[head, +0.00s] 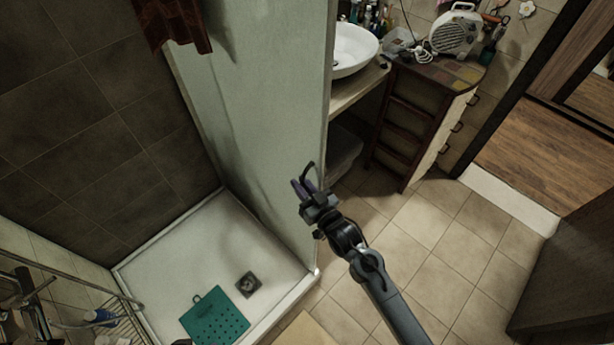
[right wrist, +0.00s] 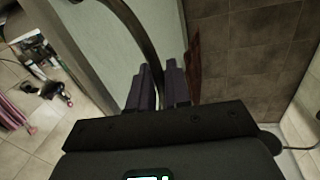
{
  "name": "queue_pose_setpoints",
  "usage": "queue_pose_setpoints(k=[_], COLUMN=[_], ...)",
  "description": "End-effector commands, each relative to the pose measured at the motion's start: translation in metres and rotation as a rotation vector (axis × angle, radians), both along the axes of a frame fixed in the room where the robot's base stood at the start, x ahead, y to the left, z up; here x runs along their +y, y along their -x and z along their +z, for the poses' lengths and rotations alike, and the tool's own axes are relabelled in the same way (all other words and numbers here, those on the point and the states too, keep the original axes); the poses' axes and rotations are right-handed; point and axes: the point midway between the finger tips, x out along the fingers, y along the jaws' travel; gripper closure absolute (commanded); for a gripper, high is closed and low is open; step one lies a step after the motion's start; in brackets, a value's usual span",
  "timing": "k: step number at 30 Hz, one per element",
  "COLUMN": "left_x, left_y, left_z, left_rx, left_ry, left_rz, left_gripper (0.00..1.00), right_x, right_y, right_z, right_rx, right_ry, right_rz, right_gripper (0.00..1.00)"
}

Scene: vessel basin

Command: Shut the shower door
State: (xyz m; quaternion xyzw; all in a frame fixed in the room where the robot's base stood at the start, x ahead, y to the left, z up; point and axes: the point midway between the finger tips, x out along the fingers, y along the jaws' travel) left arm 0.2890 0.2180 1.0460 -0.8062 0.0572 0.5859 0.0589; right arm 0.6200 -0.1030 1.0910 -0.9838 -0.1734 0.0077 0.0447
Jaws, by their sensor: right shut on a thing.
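The shower's pale, frosted panel (head: 265,110) stands upright along the far right side of the white shower tray (head: 190,250); it also fills part of the right wrist view (right wrist: 170,30). I cannot tell where door and fixed wall part. A dark curved handle (head: 307,170) shows near the panel's right edge. My right gripper (head: 304,188) is at this handle. In the right wrist view, the handle (right wrist: 143,35) runs down to the purple fingers (right wrist: 160,85), which are shut on it. The tray's front right edge is open to the room. My left gripper is not in view.
A white basin (head: 354,48) and a dark wooden cabinet (head: 415,105) stand behind the panel. A teal mat (head: 215,315) lies in the tray near the drain. A wire rack (head: 105,318) with bottles is at lower left. The tiled floor (head: 440,240) at right is clear.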

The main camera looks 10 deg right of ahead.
Motion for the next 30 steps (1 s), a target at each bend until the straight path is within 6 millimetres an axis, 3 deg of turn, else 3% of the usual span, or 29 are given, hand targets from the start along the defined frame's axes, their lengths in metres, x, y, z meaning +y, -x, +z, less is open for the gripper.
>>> queue_pose_setpoints(k=[9, 10, 12, 23, 30], left_x=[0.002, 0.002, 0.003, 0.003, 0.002], left_y=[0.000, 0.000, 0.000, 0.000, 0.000], left_z=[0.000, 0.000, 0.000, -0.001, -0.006], left_rx=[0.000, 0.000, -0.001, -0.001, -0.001], left_ry=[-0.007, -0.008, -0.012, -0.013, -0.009], left_rz=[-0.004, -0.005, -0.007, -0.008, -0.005], left_gripper=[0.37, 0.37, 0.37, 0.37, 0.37], right_x=[0.000, 0.000, 0.000, -0.001, -0.010], right_y=[0.001, 0.001, 0.001, 0.003, 0.029], right_z=[0.003, 0.003, 0.003, 0.001, -0.001], right_rx=[-0.008, -0.008, -0.007, -0.003, -0.002], right_ry=[-0.002, -0.002, -0.002, 0.000, 0.000], right_rz=[0.001, 0.001, 0.001, 0.001, 0.001], right_gripper=[1.00, 0.80, 0.69, 0.69, 0.69])
